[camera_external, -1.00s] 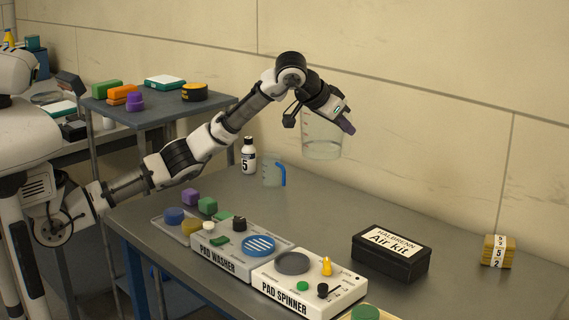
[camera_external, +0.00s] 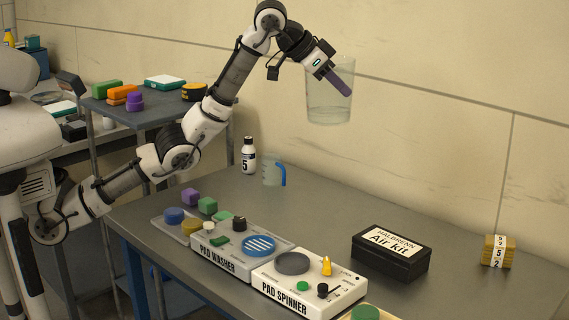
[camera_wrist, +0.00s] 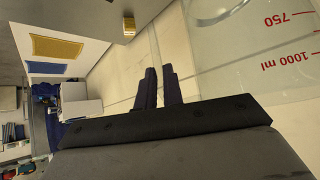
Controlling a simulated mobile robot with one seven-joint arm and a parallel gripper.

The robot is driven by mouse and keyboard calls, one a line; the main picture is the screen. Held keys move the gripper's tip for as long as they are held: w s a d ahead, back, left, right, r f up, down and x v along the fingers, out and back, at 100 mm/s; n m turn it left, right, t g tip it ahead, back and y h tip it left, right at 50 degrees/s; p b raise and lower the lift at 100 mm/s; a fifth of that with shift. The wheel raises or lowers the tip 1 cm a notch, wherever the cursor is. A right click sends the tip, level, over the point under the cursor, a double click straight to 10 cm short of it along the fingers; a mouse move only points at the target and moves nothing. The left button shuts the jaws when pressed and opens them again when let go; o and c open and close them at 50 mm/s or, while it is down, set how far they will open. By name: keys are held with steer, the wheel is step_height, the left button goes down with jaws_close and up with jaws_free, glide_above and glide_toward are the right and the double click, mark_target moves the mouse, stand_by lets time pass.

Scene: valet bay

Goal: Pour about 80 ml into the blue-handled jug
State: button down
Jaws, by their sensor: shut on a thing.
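My gripper (camera_external: 340,84) is shut on a large clear measuring vessel (camera_external: 325,104), held upright high above the table, well to the right of and above the jug. A faint band low in the vessel looks like clear liquid. In the wrist view the vessel (camera_wrist: 285,60) is at the right, with red 750 and 1000 ml marks; my dark fingers (camera_wrist: 160,85) are close together. The blue-handled jug (camera_external: 271,170) stands upright on the table near the back wall, its handle on the right. I cannot tell how much is in it.
A white bottle (camera_external: 248,160) marked 5 stands just left of the jug. The pad washer (camera_external: 217,259), pad spinner (camera_external: 288,296) and black Air kit box (camera_external: 390,258) sit towards the front. A banded yellow block (camera_external: 497,251) is at the right. The table behind the box is clear.

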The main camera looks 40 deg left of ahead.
steer(key=shift+s+a+r+m+g+h, duration=0.6)
steer(key=shift+s+a+r+m, duration=0.8)
steer(key=shift+a+r, duration=2.4)
steer(key=w+a+f+n, duration=0.1)
steer(key=w+a+f, duration=0.1)
steer(key=a+f, duration=0.6)
steer(key=f, duration=1.2)
steer(key=a+f+p, duration=0.1)
steer(key=a+f, duration=0.3)
steer(key=f, duration=1.1)
steer(key=shift+f, duration=0.4)
